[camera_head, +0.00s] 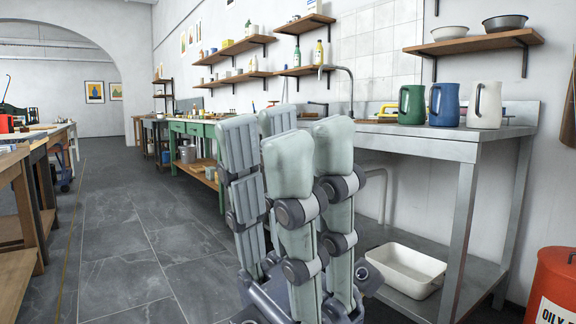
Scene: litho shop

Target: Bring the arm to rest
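My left gripper (286,142) stands large in the middle of the head view, with its pale grey-green fingers pointing up. The ridged inner pads of the farther fingers face me. The nearer fingers show their smooth backs and dark joints. The fingers stand apart, and I see nothing held between them. The gripper's base is at the bottom edge of the view, and most of the arm is out of view. The gripper hides part of the floor and of the workbenches behind it. My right gripper is not in view.
A metal sink bench (462,150) on the right carries green (411,106), blue (444,104) and white (485,106) jugs. A white tub (405,270) sits on its lower shelf. A red bin (553,285) stands far right. The tiled floor (120,235) to the left is clear.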

